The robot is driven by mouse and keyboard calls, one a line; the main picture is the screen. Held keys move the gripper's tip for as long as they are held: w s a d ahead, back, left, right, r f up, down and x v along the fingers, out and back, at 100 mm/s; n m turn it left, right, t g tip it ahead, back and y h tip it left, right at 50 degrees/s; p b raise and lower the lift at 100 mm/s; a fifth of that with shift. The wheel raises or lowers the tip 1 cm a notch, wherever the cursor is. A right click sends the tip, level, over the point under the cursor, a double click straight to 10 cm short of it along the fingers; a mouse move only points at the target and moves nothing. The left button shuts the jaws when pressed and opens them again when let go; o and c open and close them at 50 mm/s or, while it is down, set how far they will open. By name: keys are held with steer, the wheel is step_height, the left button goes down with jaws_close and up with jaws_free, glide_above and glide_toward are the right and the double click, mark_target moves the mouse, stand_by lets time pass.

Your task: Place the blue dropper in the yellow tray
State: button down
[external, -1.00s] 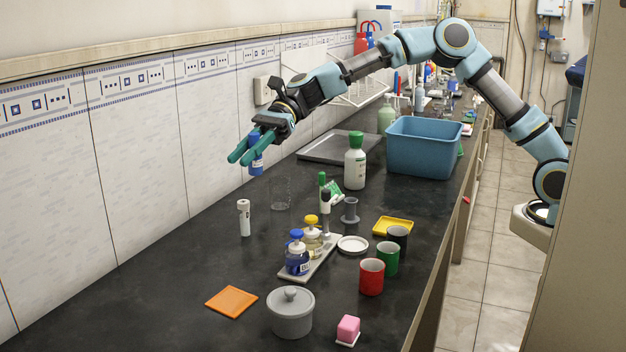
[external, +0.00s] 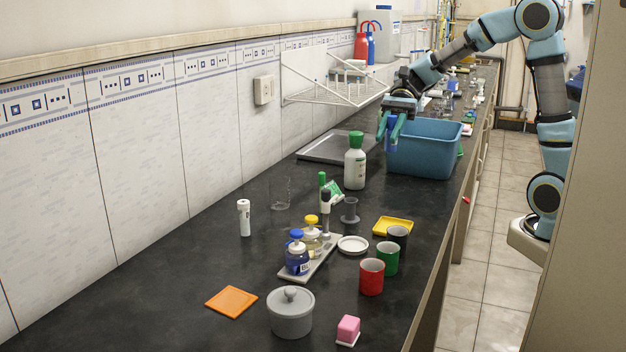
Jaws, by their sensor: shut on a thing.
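My gripper (external: 388,136) is shut on a small blue bottle-like thing (external: 391,137), which I take to be the blue dropper. The green fingers point down and partly hide it. It hangs in the air, overlapping the left wall of the blue bin in the picture; I cannot tell its exact depth. The yellow tray (external: 393,225) is small and shallow. It lies near the bench's right edge, behind the black cup, in front of and below my gripper in the picture, well apart from it.
A blue bin (external: 428,155) and a white bottle with green cap (external: 355,165) stand behind the yellow tray. Black (external: 397,238), green (external: 387,258) and red (external: 371,277) cups stand in front. A rack (external: 312,262) of dropper bottles, a white dish (external: 352,245) and a grey cylinder (external: 350,212) are to its left.

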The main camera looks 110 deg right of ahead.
steer(key=f, duration=0.5)
steer(key=s+f, duration=0.1)
steer(key=f, duration=0.4)
steer(key=s+f, duration=0.1)
steer(key=f, duration=0.5)
steer(key=shift+a, duration=0.3)
steer(key=shift+f, duration=2.25)
steer(key=shift+f+b, duration=0.1)
steer(key=shift+b, duration=0.2)
steer(key=c, duration=0.7)
jaws_free()
